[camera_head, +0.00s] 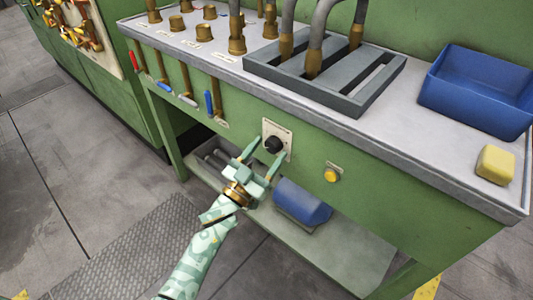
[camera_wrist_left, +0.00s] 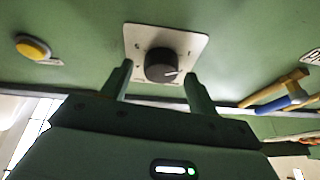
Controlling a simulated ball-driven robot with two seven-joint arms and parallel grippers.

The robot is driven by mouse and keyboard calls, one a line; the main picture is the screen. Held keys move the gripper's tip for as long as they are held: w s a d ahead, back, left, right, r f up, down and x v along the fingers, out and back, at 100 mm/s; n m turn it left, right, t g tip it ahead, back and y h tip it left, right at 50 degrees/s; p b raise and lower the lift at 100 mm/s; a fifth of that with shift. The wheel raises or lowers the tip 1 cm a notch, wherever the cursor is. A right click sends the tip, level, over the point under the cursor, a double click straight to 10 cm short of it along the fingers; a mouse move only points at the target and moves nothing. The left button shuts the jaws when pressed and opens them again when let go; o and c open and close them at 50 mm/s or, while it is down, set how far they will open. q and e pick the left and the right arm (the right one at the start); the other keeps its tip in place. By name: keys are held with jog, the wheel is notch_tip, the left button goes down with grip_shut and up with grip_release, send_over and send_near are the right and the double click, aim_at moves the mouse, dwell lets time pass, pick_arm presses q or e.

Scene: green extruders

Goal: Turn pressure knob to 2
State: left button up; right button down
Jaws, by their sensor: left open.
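The pressure knob (camera_head: 273,144) is a round black dial on a pale square plate (camera_head: 284,130) on the green front panel. In the left wrist view the knob (camera_wrist_left: 161,66) shows a white pointer line toward the lower right of the picture; the marks on the plate are too small to read. My left gripper (camera_head: 264,153) is open, with one finger on each side of the knob. In the left wrist view its fingertips (camera_wrist_left: 157,76) stand left and right of the knob, with gaps to it. Whether they touch the plate cannot be told. My right gripper is not seen.
A yellow button (camera_head: 330,175) is right of the knob. Levers with blue (camera_head: 209,103) and other coloured handles are to its left. A blue bin (camera_head: 302,203) sits on the shelf below. A blue tray (camera_head: 478,90) and a yellow block (camera_head: 495,165) are on top.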

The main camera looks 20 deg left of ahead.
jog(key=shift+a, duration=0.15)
pick_arm(q)
jog(key=c, duration=1)
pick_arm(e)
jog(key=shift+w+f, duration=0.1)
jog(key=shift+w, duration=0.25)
pick_arm(q)
jog(key=shift+m, duration=0.4)
